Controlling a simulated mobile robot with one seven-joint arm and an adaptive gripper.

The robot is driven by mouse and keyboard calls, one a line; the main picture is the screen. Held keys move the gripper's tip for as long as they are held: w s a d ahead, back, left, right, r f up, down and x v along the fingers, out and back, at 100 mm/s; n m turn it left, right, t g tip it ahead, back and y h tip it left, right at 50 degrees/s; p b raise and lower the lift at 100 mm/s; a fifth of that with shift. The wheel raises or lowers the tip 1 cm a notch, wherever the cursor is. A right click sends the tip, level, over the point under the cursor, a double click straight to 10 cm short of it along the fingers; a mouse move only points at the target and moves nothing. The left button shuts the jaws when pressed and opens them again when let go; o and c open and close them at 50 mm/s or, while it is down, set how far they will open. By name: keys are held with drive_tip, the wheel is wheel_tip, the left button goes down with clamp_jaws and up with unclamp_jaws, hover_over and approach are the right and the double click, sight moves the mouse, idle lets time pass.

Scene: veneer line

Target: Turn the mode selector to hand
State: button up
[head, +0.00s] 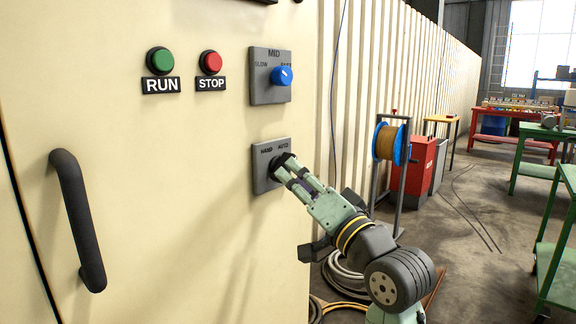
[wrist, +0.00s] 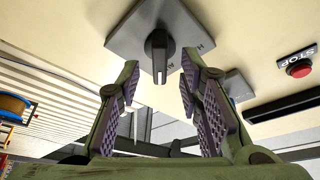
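The mode selector is a grey square plate (head: 262,168) marked HAND on the left and AUTO on the right, on the cream cabinet front. In the head view my fingers hide most of its dark knob. In the wrist view the black knob (wrist: 158,45) stands out from the plate (wrist: 126,38), just beyond and between the fingertips. My gripper (head: 283,167) is at the knob, and it also shows in the wrist view (wrist: 160,72) with its two fingers spread and a gap on both sides of the knob.
Above the plate is a blue selector knob (head: 282,75) marked SLOW and MID. A green RUN button (head: 160,60) and a red STOP button (head: 210,62) are to its left. A black door handle (head: 78,220) sticks out at the left. Hoses (head: 345,275) lie on the floor below my arm.

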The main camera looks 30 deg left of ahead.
sight(288, 171)
drive_tip(key=shift+p+x, duration=0.3)
drive_tip(key=shift+x, duration=1.4)
clamp_jaws()
